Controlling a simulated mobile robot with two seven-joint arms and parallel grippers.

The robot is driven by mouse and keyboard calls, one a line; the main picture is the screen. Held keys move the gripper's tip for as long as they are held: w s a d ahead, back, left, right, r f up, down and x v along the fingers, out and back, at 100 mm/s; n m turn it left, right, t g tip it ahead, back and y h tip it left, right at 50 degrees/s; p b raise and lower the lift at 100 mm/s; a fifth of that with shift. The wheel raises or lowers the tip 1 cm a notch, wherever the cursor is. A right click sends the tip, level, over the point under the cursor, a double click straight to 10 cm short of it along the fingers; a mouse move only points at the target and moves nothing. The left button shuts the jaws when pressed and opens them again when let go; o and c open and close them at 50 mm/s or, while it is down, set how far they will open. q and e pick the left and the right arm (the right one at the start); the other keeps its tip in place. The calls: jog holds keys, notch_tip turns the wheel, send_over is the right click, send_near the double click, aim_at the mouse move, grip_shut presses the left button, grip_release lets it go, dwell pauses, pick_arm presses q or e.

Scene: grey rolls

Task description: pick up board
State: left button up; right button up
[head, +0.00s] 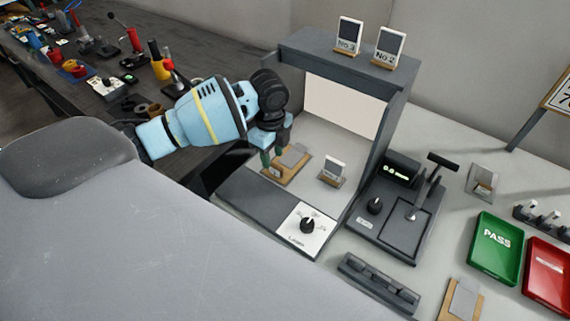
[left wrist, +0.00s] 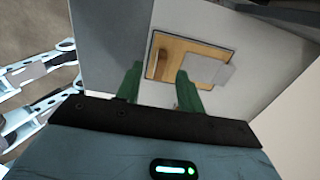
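A wooden board (head: 294,174) with a grey plate on it lies on the light floor inside a grey open-fronted booth (head: 330,55). The same board shows in the left wrist view (left wrist: 172,55), just beyond my fingers, with the grey plate (left wrist: 209,70) over its right part. My left gripper (head: 272,152) is at the board's left end in the head view. In the left wrist view its two green fingers (left wrist: 160,85) stand apart with nothing clearly held between them. I cannot tell whether they touch the board. My right gripper is not in view.
A small card stand (head: 333,168) is right of the board. A dial panel (head: 306,229) is at the booth's front. A gauge (head: 400,205), green PASS tray (head: 496,246), red tray (head: 548,276) and another wooden board (head: 460,300) lie to the right.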

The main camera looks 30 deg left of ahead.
aim_at(275, 165)
pick_arm(q)
jog(key=f, duration=0.4)
jog(key=shift+d+f, duration=0.25)
jog(key=shift+f, duration=0.15)
jog(key=shift+w, duration=0.1)
jog(key=shift+c, duration=0.5)
grip_shut()
